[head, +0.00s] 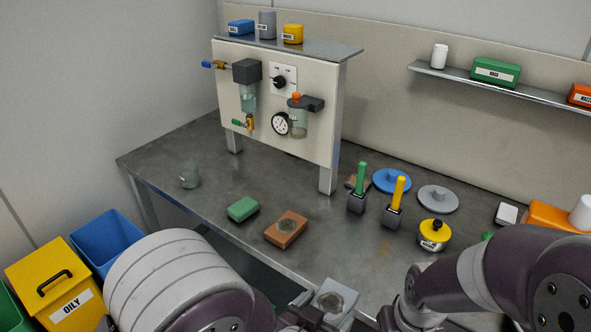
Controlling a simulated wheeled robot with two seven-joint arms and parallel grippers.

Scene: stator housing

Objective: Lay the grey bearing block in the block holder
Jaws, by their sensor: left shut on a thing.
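The grey bearing block (337,294), with a round recess in its top, is at the bottom centre in the head view, near the table's front edge. My left gripper (318,311) is shut on it; the lower part of block and fingers is cut off by the picture edge. I cannot pick out the block holder for sure. My right arm comes in from the right, but its gripper does not show clearly.
The panel stand (225,90) rises behind. Green-handled (358,190) and yellow-handled (395,205) tools, a blue disc (391,180), a grey disc (438,199) and a yellow tin (433,236) crowd the right.

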